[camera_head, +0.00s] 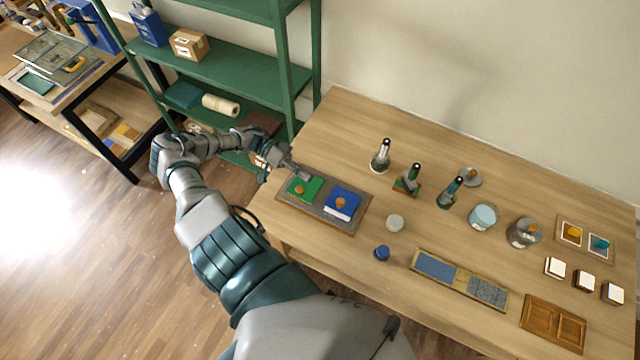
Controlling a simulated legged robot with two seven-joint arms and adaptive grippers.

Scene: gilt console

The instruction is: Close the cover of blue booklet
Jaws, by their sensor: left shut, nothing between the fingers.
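The blue booklet (345,198) lies on the right part of a grey board (325,218) at the table's left end. It shows a blue top, a white edge along its front and an orange-brown knob (340,203). How far its cover is raised is too small to tell. A green booklet (310,185) with a similar knob lies to its left on the same board. My left gripper (304,174) is shut and empty, at the upper edge of the green booklet and apart from the blue one. Whether it touches the green one I cannot tell. My right gripper is out of view.
A white round lid (395,222) and a blue cap (382,253) stand right of the board. Several bottles and jars (482,216) stand farther right. A flat panel (459,280) lies near the front edge. A green shelf (230,72) stands behind my left arm.

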